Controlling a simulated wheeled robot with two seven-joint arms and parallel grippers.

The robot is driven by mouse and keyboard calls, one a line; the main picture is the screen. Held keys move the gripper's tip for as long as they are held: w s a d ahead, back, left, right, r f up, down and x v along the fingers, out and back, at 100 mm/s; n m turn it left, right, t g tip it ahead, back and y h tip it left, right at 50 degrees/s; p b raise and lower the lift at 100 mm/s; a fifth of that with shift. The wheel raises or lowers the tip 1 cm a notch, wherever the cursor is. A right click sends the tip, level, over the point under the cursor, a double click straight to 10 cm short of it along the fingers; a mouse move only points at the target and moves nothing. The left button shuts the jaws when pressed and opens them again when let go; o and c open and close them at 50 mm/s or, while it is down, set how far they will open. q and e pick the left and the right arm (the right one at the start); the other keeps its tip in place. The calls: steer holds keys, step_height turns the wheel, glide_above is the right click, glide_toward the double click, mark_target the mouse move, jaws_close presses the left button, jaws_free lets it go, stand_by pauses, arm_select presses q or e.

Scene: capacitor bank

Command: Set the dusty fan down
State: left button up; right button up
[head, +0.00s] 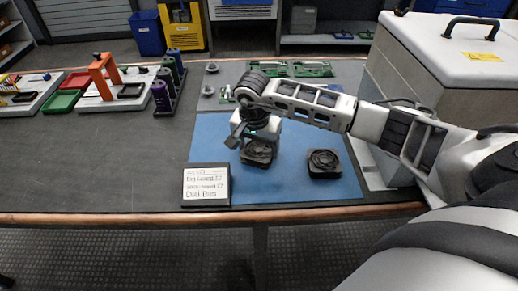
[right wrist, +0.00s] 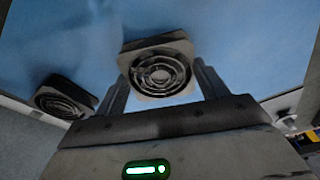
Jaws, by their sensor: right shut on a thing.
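A square dark fan with a greyish, dusty-looking ringed grille (head: 257,155) is between the fingers of my right gripper (head: 257,142), over the blue mat (head: 290,192). In the right wrist view this fan (right wrist: 157,72) sits between the two fingertips, its grille toward the camera. My right gripper is shut on it. I cannot tell whether the fan touches the mat. A second dark fan (head: 324,162) lies on the mat to the right, apart from the gripper; it also shows at the left of the right wrist view (right wrist: 66,98). My left gripper is out of view.
A sign (head: 206,185) stands at the mat's front left corner. Green circuit boards (head: 312,69) and small grey parts lie behind the mat. A rack of cylinders (head: 168,80) and trays are at left. A grey cabinet (head: 400,75) stands at right. The table's left front is clear.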

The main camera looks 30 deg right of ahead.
mark_target(257, 152)
steer(key=shift+f, duration=0.1)
steer(key=o, duration=1)
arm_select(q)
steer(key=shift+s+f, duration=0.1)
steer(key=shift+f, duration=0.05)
arm_select(e)
steer(key=shift+r, duration=0.4)
steer(key=r+p, duration=0.4)
steer(key=r, duration=0.1)
steer(key=shift+s+a+r, duration=0.1)
steer(key=shift+s+a, duration=0.05)
steer(key=shift+a, duration=0.15)
arm_select(q)
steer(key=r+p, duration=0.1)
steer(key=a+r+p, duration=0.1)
steer(key=p, duration=0.1)
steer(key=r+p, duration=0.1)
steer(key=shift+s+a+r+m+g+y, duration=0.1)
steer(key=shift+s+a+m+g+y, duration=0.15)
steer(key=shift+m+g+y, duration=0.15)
arm_select(e)
step_height(257, 152, up, 6)
steer(key=shift+s+a+r, duration=0.15)
steer(key=shift+s+a, duration=0.2)
steer(key=shift+a, duration=0.1)
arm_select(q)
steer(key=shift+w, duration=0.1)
